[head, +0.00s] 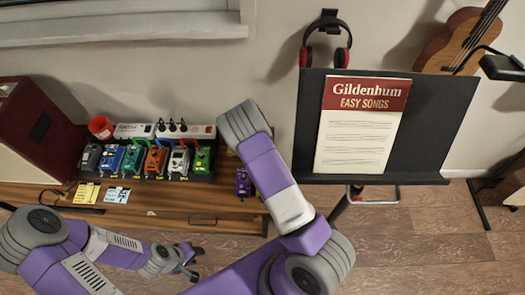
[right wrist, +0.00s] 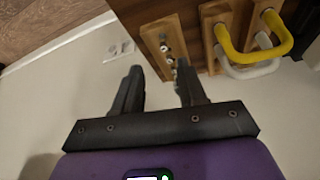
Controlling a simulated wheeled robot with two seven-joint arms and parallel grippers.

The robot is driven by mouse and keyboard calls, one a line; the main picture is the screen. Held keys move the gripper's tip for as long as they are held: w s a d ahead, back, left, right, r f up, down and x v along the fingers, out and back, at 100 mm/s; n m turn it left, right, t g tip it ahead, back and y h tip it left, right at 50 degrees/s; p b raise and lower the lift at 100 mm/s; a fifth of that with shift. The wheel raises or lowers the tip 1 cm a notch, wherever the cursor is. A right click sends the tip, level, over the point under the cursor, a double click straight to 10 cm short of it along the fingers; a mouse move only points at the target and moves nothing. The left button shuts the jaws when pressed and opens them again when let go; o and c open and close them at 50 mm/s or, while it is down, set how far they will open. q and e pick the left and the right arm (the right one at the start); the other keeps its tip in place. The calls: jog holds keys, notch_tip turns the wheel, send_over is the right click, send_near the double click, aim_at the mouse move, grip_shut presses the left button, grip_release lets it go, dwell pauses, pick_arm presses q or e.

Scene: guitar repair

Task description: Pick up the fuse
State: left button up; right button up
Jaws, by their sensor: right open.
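No fuse can be made out for certain in either view. In the right wrist view, my right gripper (right wrist: 159,72) is open, with nothing between its two dark fingers. Beyond its fingertips is a narrow wooden strip (right wrist: 152,42) with several small shiny metal pieces (right wrist: 168,52); I cannot tell whether one is a fuse.
The bench (head: 150,212) carries several coloured pedals, power strips (head: 190,131), a red cup (head: 101,127) and notes. A music stand (head: 440,120) is at right. The right wrist view shows a yellow handle (right wrist: 278,50).

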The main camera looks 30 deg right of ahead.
jog(key=shift+w+d+b, duration=0.15)
jog(key=shift+w, duration=0.45)
jog(key=shift+w+d+b, duration=0.15)
jog(key=shift+w, duration=0.4)
jog(key=b+x, duration=0.2)
jog(key=x, duration=0.4)
jog(key=shift+w+d+f, duration=0.15)
jog(key=shift+w+f, duration=0.05)
jog(key=shift+f, duration=0.05)
grip_shut()
